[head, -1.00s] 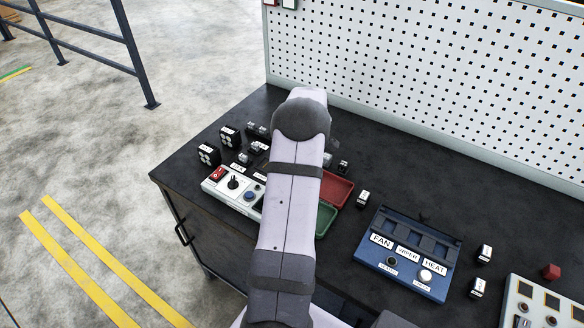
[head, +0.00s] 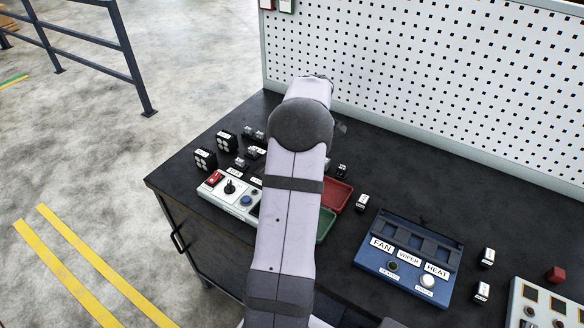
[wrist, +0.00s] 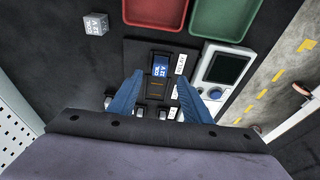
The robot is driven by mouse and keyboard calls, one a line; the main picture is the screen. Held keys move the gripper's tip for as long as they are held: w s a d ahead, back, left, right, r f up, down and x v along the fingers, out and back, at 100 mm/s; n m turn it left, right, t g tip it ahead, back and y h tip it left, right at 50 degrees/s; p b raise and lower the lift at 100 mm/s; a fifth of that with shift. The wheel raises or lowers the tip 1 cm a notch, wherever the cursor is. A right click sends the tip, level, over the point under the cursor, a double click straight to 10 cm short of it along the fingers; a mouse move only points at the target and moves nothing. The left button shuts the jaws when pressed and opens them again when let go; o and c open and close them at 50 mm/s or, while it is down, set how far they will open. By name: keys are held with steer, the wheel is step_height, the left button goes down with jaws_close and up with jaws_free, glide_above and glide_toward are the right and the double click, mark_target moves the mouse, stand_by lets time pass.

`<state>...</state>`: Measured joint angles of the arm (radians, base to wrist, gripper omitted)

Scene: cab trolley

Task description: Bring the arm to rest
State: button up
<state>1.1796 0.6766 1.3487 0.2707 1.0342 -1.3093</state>
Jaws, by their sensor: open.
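My gripper (wrist: 158,98) shows in the wrist view as two blue fingers spread apart, with nothing held between them. It hangs above a black base (wrist: 130,65) on the bench that carries a blue-topped block (wrist: 161,66) marked COIL 12 V. The height of the fingers above the base cannot be told. In the head view my arm reaches over the bench (head: 420,170), and its own links hide the gripper and what lies below it.
A red tray (head: 338,195) and a green tray (head: 325,224) lie beside my arm. A grey-white panel (head: 228,192) stands to the left, and a blue FAN, WIPER, HEAT panel (head: 408,255) to the right. Small blocks stand around. A pegboard (head: 430,80) closes the back.

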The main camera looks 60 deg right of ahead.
steer(key=shift+s+r, duration=0.1)
steer(key=shift+r, duration=0.25)
steer(key=shift+g+y, duration=0.3)
steer(key=shift+g, duration=0.1)
steer(key=w+a, duration=0.2)
steer(key=a, duration=0.2)
steer(key=w+a, duration=0.3)
steer(key=a, duration=0.2)
steer(key=w+a, duration=0.2)
steer(key=a, duration=0.2)
steer(key=shift+w+a+r, duration=0.2)
steer(key=shift+a+r, duration=0.05)
steer(key=shift+a, duration=0.1)
steer(key=s+a+f+g, duration=0.1)
steer(key=s+a+g, duration=0.15)
steer(key=a, duration=2.25)
steer(key=s+a+f, duration=0.3)
steer(key=s+a, duration=0.5)
step_height(320, 180, down, 36)
steer(key=b, duration=3.7)
steer(key=shift+d+f, duration=0.2)
steer(key=shift+f, duration=0.05)
